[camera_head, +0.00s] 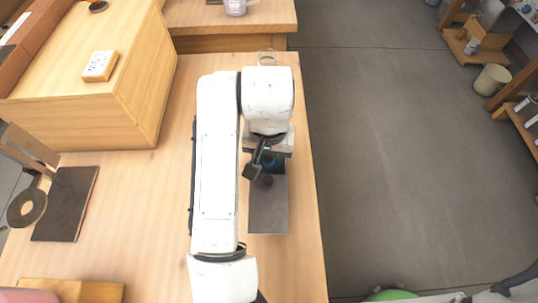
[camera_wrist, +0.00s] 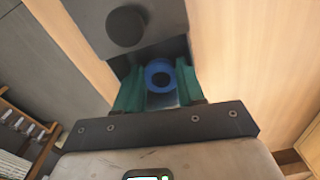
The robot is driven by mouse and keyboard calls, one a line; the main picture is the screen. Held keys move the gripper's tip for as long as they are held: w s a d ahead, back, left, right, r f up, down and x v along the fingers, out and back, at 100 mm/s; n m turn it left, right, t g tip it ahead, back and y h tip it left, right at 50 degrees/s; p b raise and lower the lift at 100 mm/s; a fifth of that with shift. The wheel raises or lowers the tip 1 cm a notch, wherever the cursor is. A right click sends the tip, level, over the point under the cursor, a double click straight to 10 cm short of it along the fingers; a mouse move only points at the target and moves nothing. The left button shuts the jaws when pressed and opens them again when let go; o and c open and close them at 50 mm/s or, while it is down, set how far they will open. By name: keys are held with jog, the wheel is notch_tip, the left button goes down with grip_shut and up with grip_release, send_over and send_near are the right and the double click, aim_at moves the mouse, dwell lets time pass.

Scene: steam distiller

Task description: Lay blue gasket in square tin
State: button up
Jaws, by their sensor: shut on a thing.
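The blue gasket (camera_wrist: 149,72), a ring with a dark hole, sits between the green fingers of my gripper (camera_wrist: 159,78) in the wrist view. My gripper is shut on it. A dark flat plate (camera_head: 267,215) lies on the bench below my gripper in the head view, with a black knob (camera_wrist: 125,26) that shows in the wrist view. A pale grey surface shows just under the gasket, but I cannot tell what it belongs to. I cannot make out the square tin for certain; my arm hides part of the bench.
The bench's right edge drops to open floor.

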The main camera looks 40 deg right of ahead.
jog(key=shift+s+d+f, duration=0.1)
jog(key=shift+s+f, duration=0.1)
jog(key=shift+f, duration=0.95)
jog(key=o, duration=0.7)
jog(key=shift+o, duration=0.2)
notch_tip(320, 180, up, 14)
jog(key=p, duration=0.4)
jog(key=shift+w+f, duration=0.15)
jog(key=shift+w, duration=0.05)
jog(key=w+d+f+n+t+h, duration=0.1)
jog(key=d+n+t+h, duration=0.15)
jog(key=d, duration=0.65)
jog(key=d+f+n+t+h, duration=0.1)
jog(key=d+n+h, duration=0.15)
jog(key=d, duration=0.65)
jog(key=s+a+f+n+g+y, duration=0.1)
jog(key=s+a+f+y, duration=0.1)
jog(key=s+a+f, duration=0.3)
jog(key=s+a+f+n+g+y, duration=0.2)
jog(key=s+a+f, duration=0.3)
jog(key=s+f, duration=0.7)
jog(key=shift+s+a+f+n+y, duration=0.15)
jog(key=shift+s+f+n+y, duration=0.2)
jog(key=shift+f, duration=0.25)
jog(key=shift+w, duration=0.1)
